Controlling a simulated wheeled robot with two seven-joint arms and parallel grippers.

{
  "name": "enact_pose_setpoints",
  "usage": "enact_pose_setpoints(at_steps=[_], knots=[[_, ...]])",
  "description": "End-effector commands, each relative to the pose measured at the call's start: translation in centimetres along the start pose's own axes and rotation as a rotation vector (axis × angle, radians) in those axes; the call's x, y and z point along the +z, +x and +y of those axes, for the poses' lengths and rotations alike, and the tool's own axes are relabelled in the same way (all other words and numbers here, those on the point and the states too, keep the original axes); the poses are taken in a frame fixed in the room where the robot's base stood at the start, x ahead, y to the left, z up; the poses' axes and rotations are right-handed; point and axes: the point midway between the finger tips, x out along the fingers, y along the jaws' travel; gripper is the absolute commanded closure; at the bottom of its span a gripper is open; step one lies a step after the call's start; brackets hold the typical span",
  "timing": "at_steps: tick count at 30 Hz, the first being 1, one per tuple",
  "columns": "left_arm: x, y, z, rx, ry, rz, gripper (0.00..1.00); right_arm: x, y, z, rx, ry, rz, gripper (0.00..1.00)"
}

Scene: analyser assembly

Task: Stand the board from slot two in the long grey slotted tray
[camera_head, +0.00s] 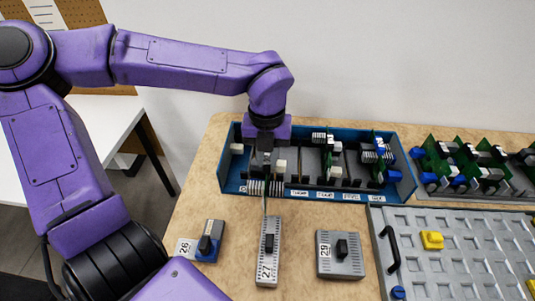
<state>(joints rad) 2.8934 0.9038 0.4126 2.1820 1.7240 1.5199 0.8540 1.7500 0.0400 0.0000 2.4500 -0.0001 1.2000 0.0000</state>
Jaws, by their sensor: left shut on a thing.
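My left gripper (265,152) points down over the left part of the blue slotted box (232,187). It is shut on a thin board (265,203), seen nearly edge-on; the gripper hides its top. The board's lower end shows in front of the box's front wall in the picture; I cannot tell its height or whether it touches anything. Other boards stand in the box, including a green one (328,160). The long grey slotted tray (500,200) is at the right, with several green boards (467,160) standing in it. My right gripper is not in view.
Grey modules numbered 26 (212,232), 27 (267,270) and 29 (340,265) lie in front of the box. A grey compartment panel (450,270) with a black handle (390,248) and a yellow part (431,240) fills the right front.

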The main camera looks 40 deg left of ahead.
Motion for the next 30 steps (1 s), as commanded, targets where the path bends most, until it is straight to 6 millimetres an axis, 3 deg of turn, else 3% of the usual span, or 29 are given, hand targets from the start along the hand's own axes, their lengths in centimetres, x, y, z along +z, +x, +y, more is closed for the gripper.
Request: enact_pose_setpoints(at_steps=[19, 20, 21, 22, 28, 29, 30], knots=[[0.00, 1.02, 0.00, 0.000, 0.000, 0.000, 1.00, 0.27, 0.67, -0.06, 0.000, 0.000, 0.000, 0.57], [0.01, 0.95, 0.00, -0.001, 0.000, 0.000, 0.72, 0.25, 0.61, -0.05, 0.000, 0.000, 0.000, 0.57], [0.01, 0.93, 0.00, 0.000, 0.000, 0.000, 0.59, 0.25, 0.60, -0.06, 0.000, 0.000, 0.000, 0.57], [0.01, 0.93, 0.00, 0.000, 0.000, 0.000, 0.52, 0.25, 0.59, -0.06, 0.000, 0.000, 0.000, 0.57], [0.01, 0.93, 0.00, 0.000, 0.000, 0.000, 0.52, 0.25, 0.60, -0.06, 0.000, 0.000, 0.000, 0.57], [0.00, 0.96, 0.01, 0.000, 0.000, 0.000, 0.45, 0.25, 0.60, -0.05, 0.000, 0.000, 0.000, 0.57], [0.00, 0.96, 0.01, 0.000, 0.000, 0.000, 0.45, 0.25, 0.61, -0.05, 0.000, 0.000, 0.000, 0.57]])
